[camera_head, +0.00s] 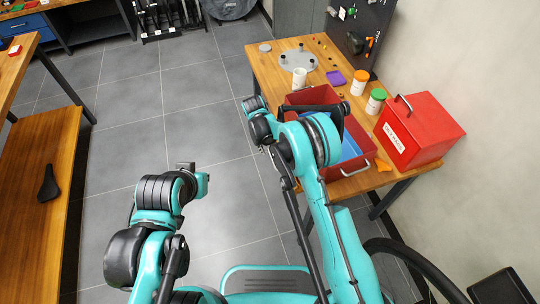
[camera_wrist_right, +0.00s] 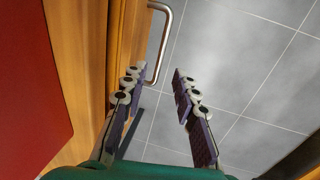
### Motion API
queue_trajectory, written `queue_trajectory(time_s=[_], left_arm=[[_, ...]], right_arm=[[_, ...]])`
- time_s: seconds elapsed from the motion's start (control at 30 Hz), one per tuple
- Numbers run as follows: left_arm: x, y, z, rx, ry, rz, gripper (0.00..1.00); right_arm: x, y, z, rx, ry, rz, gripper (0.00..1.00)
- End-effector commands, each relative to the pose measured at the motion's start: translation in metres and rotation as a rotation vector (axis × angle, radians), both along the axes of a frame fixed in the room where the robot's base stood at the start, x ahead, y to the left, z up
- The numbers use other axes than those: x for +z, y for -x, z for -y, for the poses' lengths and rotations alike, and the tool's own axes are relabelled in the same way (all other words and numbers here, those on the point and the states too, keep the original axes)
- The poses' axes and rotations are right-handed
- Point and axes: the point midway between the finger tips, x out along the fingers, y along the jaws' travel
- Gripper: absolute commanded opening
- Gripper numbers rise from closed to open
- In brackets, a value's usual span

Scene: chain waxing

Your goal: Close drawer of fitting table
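The fitting table (camera_head: 262,66) is the wooden table at the right in the head view, and its wooden edge (camera_wrist_right: 84,60) fills the left of the right wrist view. A wooden drawer front (camera_wrist_right: 130,32) with a U-shaped metal handle (camera_wrist_right: 165,40) shows beside that edge; I cannot tell how far the drawer stands out. My right gripper (camera_wrist_right: 157,82) is open and empty, its fingertips close to the near end of the handle. In the head view my right gripper (camera_head: 254,104) is at the table's left edge, partly hidden. My left gripper (camera_head: 188,167) hangs over the floor, its fingers unclear.
On the table are a red tray (camera_head: 369,170), a red toolbox (camera_head: 420,132), a white cup (camera_head: 299,77) and jars with orange (camera_head: 360,76) and green lids. A wooden bench (camera_head: 50,185) with a black saddle stands at the left. The floor between is clear.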

Motion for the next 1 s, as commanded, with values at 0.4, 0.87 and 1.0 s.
queue_trajectory(time_s=[0.4,0.87,1.0], left_arm=[[-0.022,0.000,0.000,0.002,0.001,-0.001,0.00],[-0.021,0.000,0.000,0.002,0.002,-0.001,0.00],[-0.022,0.000,0.000,0.002,0.002,-0.001,0.00]], right_arm=[[-0.051,-0.003,0.009,-0.001,0.000,0.001,0.29],[-0.050,-0.003,0.009,-0.001,-0.001,0.001,0.00],[-0.051,-0.005,0.015,-0.002,0.000,0.001,0.00]])
